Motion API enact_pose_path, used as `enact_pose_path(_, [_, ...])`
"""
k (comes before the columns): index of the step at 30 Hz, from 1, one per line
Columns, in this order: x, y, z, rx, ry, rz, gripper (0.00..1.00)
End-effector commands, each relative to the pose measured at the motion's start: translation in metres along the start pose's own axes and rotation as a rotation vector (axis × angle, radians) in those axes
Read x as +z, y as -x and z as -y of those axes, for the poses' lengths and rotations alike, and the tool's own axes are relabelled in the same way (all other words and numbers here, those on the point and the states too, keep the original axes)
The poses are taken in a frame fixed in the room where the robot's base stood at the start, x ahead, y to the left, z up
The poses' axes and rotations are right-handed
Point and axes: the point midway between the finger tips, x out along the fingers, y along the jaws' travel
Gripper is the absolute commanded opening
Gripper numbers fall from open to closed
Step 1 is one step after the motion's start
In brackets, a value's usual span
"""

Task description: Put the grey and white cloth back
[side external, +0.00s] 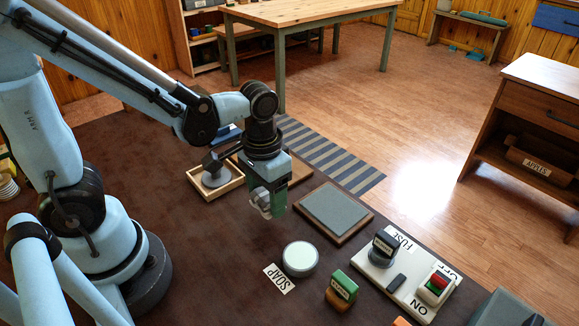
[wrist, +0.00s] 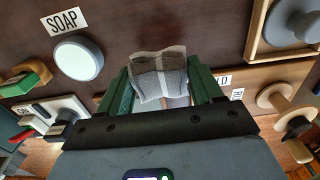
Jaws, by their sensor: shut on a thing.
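The grey and white cloth (wrist: 158,78) is pinched between the green fingers of my gripper (wrist: 160,88) in the wrist view. It looks like a small folded piece. In the side view my gripper (side external: 266,203) holds it above the dark brown table, and only a small pale part of the cloth (side external: 260,199) shows. A flat grey pad on a brown wooden board (side external: 336,209) lies to the right of my gripper. I cannot tell how high the cloth is above the table.
A round pale disc (side external: 300,259) lies beside a SOAP label (side external: 279,279). A FUSE and ON/OFF panel (side external: 411,292) and a green-topped stamp-like block (side external: 341,289) are nearer right. A wooden tray (side external: 199,187) holding a grey knobbed piece (side external: 216,176) lies left of my gripper.

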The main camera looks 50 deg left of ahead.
Motion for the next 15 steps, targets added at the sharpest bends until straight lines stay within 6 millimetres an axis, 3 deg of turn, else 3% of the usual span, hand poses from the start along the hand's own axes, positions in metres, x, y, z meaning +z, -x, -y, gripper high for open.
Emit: enact_pose_path(15, [0.000,-0.040,0.000,0.000,0.000,-0.001,0.41])
